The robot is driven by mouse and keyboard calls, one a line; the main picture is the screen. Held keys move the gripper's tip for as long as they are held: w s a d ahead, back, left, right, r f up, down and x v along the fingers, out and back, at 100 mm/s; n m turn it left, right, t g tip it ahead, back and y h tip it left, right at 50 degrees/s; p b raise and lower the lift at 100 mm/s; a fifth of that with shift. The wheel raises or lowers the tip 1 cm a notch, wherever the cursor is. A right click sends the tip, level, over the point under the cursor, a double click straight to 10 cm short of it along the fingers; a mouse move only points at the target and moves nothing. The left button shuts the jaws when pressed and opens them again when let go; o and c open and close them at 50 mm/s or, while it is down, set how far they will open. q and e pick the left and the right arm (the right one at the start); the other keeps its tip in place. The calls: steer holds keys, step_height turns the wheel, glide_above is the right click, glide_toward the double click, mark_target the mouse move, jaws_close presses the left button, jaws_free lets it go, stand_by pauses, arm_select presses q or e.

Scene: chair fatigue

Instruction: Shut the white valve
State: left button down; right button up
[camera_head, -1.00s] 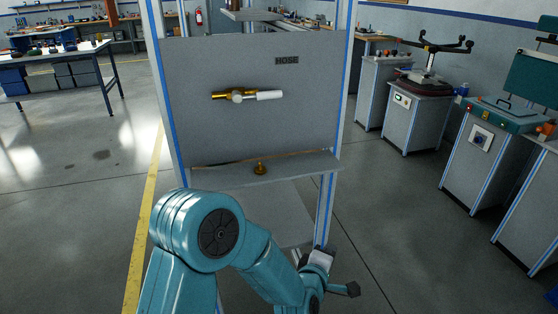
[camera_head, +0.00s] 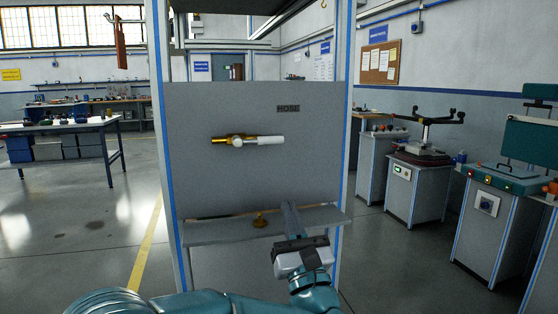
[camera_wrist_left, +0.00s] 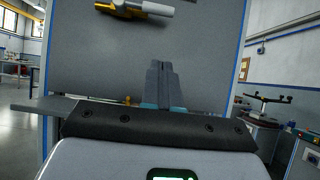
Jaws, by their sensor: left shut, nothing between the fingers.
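The valve has a brass body and a white handle (camera_head: 270,140) that lies level, pointing right along the pipe line. It is mounted on a grey panel (camera_head: 230,185) below the label HOSE. It also shows at the top of the left wrist view, brass body (camera_wrist_left: 122,8) and white handle (camera_wrist_left: 158,8). My left gripper (camera_head: 290,205) is below and slightly right of the handle, apart from it, in front of the shelf. In the left wrist view its fingers (camera_wrist_left: 160,68) are together and empty, pointing at the panel. My right gripper is not in view.
A narrow shelf (camera_head: 215,230) runs along the panel's bottom and bears a small brass fitting (camera_head: 259,220). Blue-edged posts (camera_head: 342,170) flank the panel. Grey machine cabinets (camera_head: 413,190) stand at the right and a workbench (camera_head: 65,127) at the left. The floor between is clear.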

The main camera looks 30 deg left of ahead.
mark_target(261, 141)
arm_select(q)
steer(key=s+d+r+p+x, duration=0.1)
steer(key=r+p+x, duration=0.1)
steer(key=x, duration=0.9)
steer(key=shift+r+p, duration=0.25)
steer(key=shift+p, duration=0.25)
steer(key=shift+w+a, duration=0.1)
